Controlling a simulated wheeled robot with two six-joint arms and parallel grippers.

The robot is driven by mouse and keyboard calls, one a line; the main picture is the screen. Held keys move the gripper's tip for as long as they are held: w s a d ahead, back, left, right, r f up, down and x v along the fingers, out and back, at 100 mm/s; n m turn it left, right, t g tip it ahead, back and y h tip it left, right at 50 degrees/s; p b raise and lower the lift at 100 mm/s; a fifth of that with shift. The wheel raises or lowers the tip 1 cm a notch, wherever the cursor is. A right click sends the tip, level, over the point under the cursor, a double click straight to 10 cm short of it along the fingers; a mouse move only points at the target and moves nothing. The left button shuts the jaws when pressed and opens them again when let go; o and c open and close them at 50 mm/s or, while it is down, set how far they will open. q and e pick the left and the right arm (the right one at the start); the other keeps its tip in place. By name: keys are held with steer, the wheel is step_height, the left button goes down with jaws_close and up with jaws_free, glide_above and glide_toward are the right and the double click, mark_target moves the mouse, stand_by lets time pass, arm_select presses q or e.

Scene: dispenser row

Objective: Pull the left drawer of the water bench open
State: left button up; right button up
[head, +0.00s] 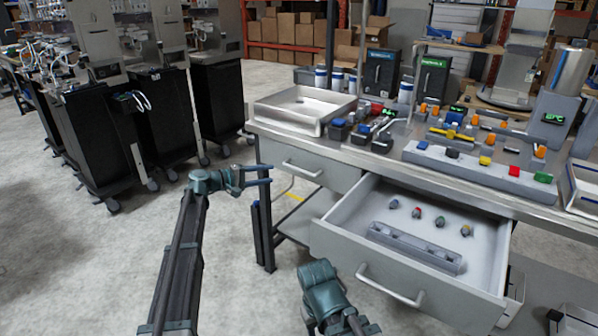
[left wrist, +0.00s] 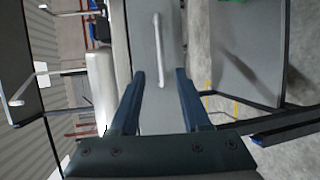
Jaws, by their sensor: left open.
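The left drawer (head: 328,175) of the bench is closed, its front flush under the worktop, with a bar handle (head: 301,169) across it. In the left wrist view the grey drawer front (left wrist: 145,30) fills the middle, and its pale handle (left wrist: 157,45) runs upright in the picture. My left gripper (head: 270,174) is open and empty, just left of the handle in the head view. In the left wrist view its two fingers (left wrist: 160,73) point at the drawer front, with the handle's line between them. My right arm's wrist (head: 318,283) shows at the bottom; its jaws are unclear.
The right drawer (head: 345,238) stands open, holding a grey rack (head: 415,248) and several small coloured-top items. The worktop carries a white tray (head: 300,108) and a long grey block with coloured caps (head: 475,172). Dark carts (head: 215,100) stand at left.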

mark_target(299, 170)
arm_select(q)
steer(key=b+x, duration=0.2)
steer(key=x, duration=1.1)
steer(key=shift+w+d+f, duration=0.15)
jaws_close()
stand_by(1.0)
